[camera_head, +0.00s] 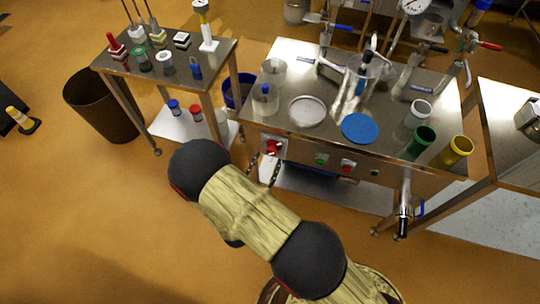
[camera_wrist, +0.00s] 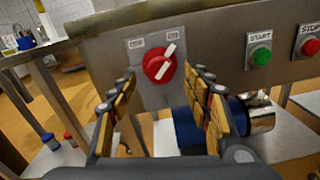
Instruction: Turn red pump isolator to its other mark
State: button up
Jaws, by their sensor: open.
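The red pump isolator (camera_wrist: 159,65) is a round red knob with a white bar, on a grey plate on the front panel of the steel table. Its white bar is tilted, upper end to the right. Two small label plates sit above it, too small to read. In the head view the isolator (camera_head: 272,147) shows just beyond my arm. My gripper (camera_wrist: 161,77) is open, its two padded fingers pointing towards the panel on either side of the knob's lower part in the picture. The fingers look apart from the knob. In the head view the gripper is mostly hidden by my arm.
A green start button (camera_wrist: 260,56) and a red stop button (camera_wrist: 310,47) sit right of the isolator. Below the panel is a blue and metal cylinder (camera_wrist: 258,112). The steel table (camera_head: 328,126) carries cups and a blue disc (camera_head: 360,128). A brown bin (camera_head: 100,104) stands left.

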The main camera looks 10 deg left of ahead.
aim_at(270, 153)
jog(key=shift+w+d+b, duration=0.15)
jog(key=shift+w+b, duration=0.05)
jog(key=shift+w, duration=0.7)
jog(key=shift+w+d+b, duration=0.1)
jog(key=shift+w+b, duration=0.1)
jog(key=shift+w, duration=0.7)
jog(key=shift+c, duration=0.3)
jog(key=c, duration=1.1)
jog(key=shift+n+p, duration=0.3)
jog(key=shift+p, duration=0.05)
jog(key=n+p, duration=0.2)
jog(key=n, duration=0.1)
jog(key=shift+r+n+p, duration=0.1)
jog(key=shift+n+p, duration=0.3)
jog(key=n+p, duration=0.2)
jog(key=n, duration=0.2)
jog(key=shift+n, duration=0.3)
jog(key=n+p, duration=0.1)
jog(key=n, duration=0.1)
jog(key=n+p, duration=0.1)
jog(key=n, duration=0.1)
jog(key=shift+n+t+y, duration=0.3)
jog(key=shift+n, duration=0.1)
jog(key=shift+f+n+p, duration=0.2)
jog(key=shift+n+p, duration=0.65)
jog(key=shift+n, duration=1.45)
